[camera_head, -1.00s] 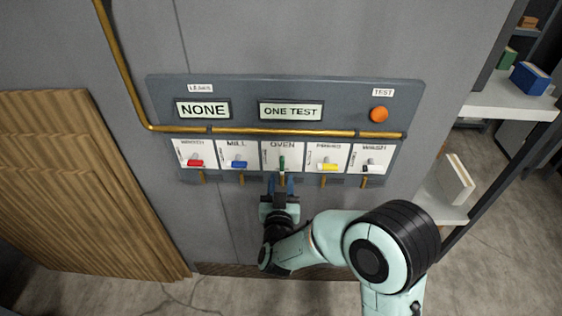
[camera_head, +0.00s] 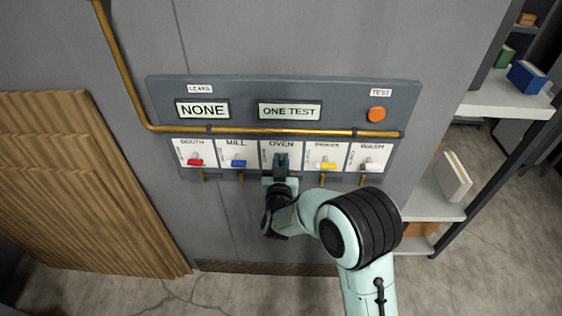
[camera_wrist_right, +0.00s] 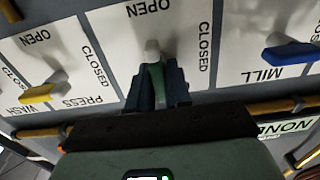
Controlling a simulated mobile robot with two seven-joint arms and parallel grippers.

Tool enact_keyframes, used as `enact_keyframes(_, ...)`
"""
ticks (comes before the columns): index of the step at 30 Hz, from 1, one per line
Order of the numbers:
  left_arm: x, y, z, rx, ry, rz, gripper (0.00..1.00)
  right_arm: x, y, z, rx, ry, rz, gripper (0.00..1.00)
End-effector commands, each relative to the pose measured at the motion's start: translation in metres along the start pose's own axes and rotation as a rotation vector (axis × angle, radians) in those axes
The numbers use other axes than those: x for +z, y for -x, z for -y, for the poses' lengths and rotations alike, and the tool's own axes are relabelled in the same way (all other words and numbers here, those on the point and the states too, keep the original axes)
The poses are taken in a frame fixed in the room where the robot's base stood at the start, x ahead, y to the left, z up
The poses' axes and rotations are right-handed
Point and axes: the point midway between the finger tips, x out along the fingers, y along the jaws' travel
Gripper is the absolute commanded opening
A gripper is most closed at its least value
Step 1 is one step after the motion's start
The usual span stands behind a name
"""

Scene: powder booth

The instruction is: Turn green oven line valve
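The fingers hide most of the handle in the head view. My left gripper is not in view.
The red booth handle (camera_head: 195,162), blue mill handle (camera_head: 239,163), yellow handle (camera_head: 328,166) and white-tipped wash handle (camera_head: 371,167) flank the oven valve. A brass pipe (camera_head: 240,130) runs above them. The displays read NONE and ONE TEST. An orange test button (camera_head: 377,114) is at upper right.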

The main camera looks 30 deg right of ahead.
Motion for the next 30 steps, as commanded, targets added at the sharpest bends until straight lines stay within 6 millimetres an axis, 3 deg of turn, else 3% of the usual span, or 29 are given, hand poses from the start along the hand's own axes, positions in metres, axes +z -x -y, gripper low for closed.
enact_keyframes(11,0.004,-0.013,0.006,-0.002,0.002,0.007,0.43,0.002,0.000,-0.002,0.002,-0.056,-0.001,0.00)
enact_keyframes(26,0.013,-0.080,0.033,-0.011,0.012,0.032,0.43,0.006,0.000,-0.007,0.002,-0.454,-0.004,0.00)
enact_keyframes(30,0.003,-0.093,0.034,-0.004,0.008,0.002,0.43,0.006,0.000,-0.007,0.001,-0.588,-0.003,0.00)
